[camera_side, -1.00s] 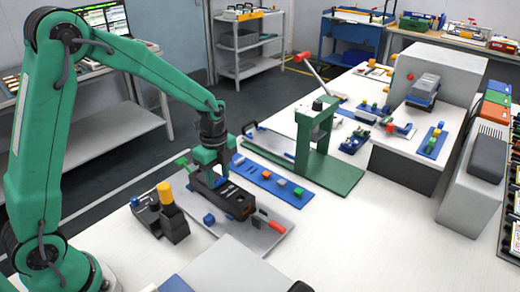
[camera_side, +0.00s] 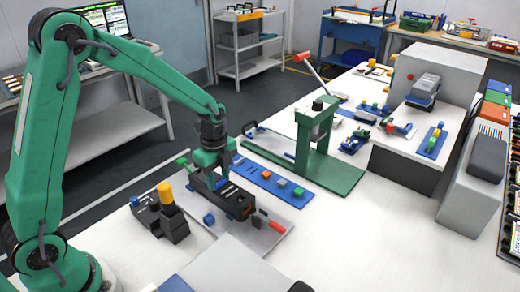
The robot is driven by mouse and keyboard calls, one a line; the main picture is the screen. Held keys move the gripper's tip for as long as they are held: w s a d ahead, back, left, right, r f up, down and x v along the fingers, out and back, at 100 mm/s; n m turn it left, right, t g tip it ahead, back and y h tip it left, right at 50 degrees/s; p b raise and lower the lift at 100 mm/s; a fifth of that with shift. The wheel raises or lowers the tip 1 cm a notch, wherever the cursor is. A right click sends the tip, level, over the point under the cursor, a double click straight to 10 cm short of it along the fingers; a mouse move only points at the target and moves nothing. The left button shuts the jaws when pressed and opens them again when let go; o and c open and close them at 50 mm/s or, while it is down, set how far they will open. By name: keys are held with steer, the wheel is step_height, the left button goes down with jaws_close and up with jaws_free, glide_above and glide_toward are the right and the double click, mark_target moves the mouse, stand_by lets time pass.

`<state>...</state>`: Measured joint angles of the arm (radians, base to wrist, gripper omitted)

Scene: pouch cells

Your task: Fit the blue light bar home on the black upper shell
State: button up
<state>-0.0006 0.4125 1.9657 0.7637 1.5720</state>
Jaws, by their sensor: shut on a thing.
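The black upper shell (camera_side: 238,203) is a long dark block lying on a grey plate in the middle of the picture. My gripper (camera_side: 213,175) is right above the shell's far left end, pointing down, and its jaws are shut. A small blue patch, which looks like the blue light bar (camera_side: 221,184), shows at the jaws, low against the shell's top. The jaws hide most of it, and I cannot tell whether it is fully seated.
A small blue cube (camera_side: 209,219) and a red-handled tool (camera_side: 276,226) lie beside the shell. A black holder (camera_side: 174,226) with a yellow knob stands at left. A blue strip (camera_side: 250,172) with coloured blocks and a green press (camera_side: 317,150) stand behind.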

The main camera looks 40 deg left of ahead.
mark_target(219, 182)
steer(key=shift+r, duration=0.45)
steer(key=shift+f, duration=0.4)
stand_by(0.9)
steer(key=o, duration=1)
steer(key=shift+r, duration=0.1)
steer(key=shift+r, duration=3.8)
